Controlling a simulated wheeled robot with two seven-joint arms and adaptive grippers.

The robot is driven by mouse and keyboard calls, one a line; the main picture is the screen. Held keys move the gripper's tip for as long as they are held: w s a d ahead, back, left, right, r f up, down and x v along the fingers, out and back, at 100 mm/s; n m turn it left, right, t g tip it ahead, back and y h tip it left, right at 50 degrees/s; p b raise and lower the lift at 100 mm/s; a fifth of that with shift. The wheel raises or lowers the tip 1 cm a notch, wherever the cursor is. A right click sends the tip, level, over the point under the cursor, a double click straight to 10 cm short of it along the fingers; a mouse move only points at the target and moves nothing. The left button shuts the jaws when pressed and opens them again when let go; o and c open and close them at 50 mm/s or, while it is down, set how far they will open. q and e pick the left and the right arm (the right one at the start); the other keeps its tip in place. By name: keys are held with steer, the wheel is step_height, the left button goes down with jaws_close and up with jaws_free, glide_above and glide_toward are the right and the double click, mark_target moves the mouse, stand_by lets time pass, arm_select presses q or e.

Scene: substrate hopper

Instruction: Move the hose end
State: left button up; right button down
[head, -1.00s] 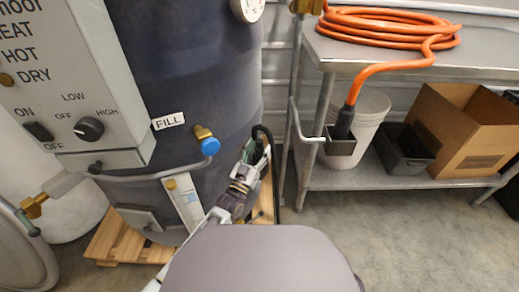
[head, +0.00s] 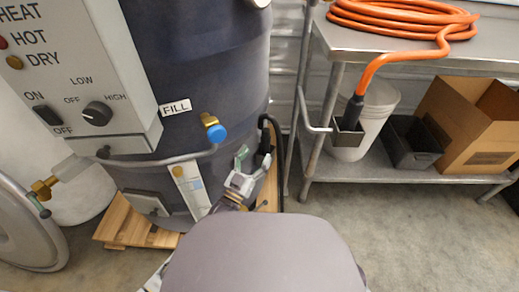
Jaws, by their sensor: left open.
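The orange hose (head: 385,58) drops from a coil on the metal table. Its dark hose end (head: 352,112) stands upright in a small grey holder (head: 347,136) at the table's left leg. My left gripper (head: 252,161) is open and empty in front of the dark tank, to the left of the holder and well apart from the hose end. The tip of the hose end is hidden inside the holder. My right gripper is not in view.
The dark tank (head: 205,60) has a FILL label and a blue-capped brass fitting (head: 215,130) close to my left gripper. A white bucket (head: 372,115), a black bin (head: 412,142) and a cardboard box (head: 470,120) stand on the lower shelf. The floor (head: 420,230) before the table is clear.

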arm_select(q)
steer(key=shift+v, duration=2.25)
